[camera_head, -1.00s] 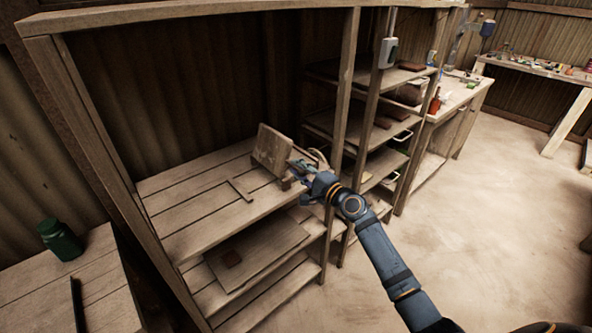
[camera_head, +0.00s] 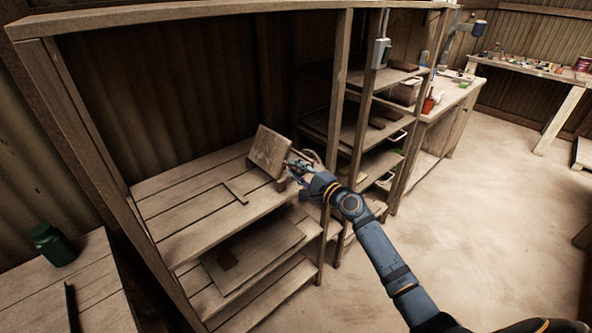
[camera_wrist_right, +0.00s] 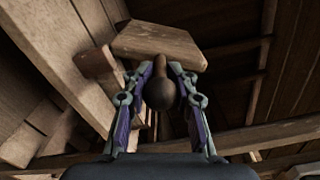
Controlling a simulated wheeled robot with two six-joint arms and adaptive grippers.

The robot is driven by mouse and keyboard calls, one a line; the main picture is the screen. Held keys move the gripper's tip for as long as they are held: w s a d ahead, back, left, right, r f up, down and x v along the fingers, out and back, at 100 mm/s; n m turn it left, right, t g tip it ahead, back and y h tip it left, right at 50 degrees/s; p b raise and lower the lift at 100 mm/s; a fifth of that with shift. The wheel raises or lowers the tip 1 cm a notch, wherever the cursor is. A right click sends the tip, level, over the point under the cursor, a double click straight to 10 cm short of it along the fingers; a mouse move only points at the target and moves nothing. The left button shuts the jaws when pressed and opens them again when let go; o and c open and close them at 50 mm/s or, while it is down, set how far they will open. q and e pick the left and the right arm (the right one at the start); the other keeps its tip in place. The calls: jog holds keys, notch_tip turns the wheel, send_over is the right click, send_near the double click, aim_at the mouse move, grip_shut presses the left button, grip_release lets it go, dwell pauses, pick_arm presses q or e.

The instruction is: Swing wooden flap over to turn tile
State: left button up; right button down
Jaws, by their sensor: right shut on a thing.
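The wooden flap (camera_head: 270,151) stands up at a tilt on the upper shelf of the wooden rack in the head view. In the right wrist view its board (camera_wrist_right: 158,44) is above the fingers. My right gripper (camera_head: 299,168) is at the flap's right side. In the right wrist view my right gripper (camera_wrist_right: 160,80) is shut on the flap's dark rounded handle (camera_wrist_right: 160,95). My left gripper is not in view.
Flat wooden strips (camera_head: 236,192) lie on the shelf left of the flap. Rack posts (camera_head: 338,100) stand close behind my right gripper. A green jar (camera_head: 53,245) stands on a table at the lower left. The floor (camera_head: 490,200) on the right is clear.

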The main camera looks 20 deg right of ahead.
jog(key=c, duration=1)
grip_release()
jog(key=shift+d, duration=0.1)
jog(key=shift+c, duration=0.2)
jog(key=v, duration=0.7)
jog(key=shift+s, duration=0.25)
